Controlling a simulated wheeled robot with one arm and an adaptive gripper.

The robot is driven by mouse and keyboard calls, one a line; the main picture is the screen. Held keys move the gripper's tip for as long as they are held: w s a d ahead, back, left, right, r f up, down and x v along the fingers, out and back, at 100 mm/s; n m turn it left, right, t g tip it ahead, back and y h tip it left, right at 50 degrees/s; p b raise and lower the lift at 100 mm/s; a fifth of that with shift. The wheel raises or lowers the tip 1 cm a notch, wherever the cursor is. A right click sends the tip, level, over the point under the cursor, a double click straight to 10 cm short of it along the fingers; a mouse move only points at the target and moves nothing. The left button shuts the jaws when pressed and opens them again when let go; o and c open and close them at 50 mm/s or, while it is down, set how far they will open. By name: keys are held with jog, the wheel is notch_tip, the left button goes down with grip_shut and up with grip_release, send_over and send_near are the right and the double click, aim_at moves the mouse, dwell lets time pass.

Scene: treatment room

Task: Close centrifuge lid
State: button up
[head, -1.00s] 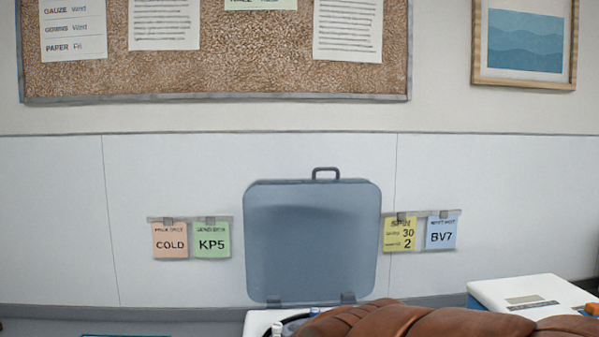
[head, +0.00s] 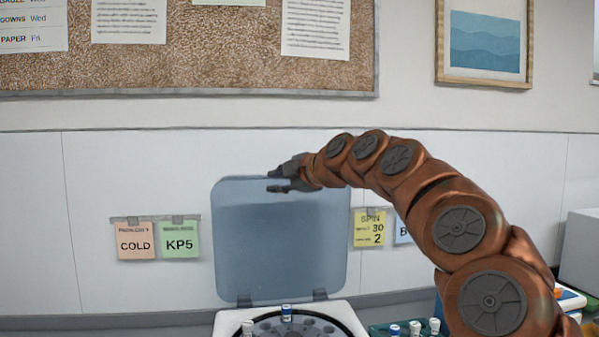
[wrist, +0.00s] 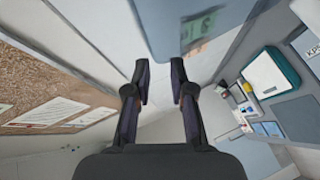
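The centrifuge's blue-grey lid (head: 280,240) stands upright and open against the wall in the head view, hinged at the back of the white centrifuge body (head: 229,322). The dark rotor (head: 300,325) with capped tubes shows below it. My gripper (head: 272,180) is at the lid's top edge, near its middle, and hides the spot where the lid handle sits. In the wrist view my gripper (wrist: 161,82) has its two fingers apart with nothing visible between them. The lid (wrist: 190,25) shows beyond the fingertips there. I cannot tell whether the gripper touches the lid.
A green rack (head: 380,329) with capped tubes stands right of the centrifuge, below my arm. Notes hang on the wall on both sides of the lid, such as the yellow one (head: 369,228). The wall is close behind the lid.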

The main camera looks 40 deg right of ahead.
jog(key=d+r+t+h, duration=0.2)
jog(key=d+r+h, duration=0.1)
jog(key=d, duration=0.8)
jog(key=shift+n, duration=0.3)
jog(key=shift+w+f+p, duration=0.15)
jog(key=shift+w+p, duration=0.45)
jog(key=shift+w, duration=1.15)
jog(key=shift+w+f+p, duration=0.15)
jog(key=shift+w+p, duration=0.45)
jog(key=shift+w, duration=1.15)
grip_shut()
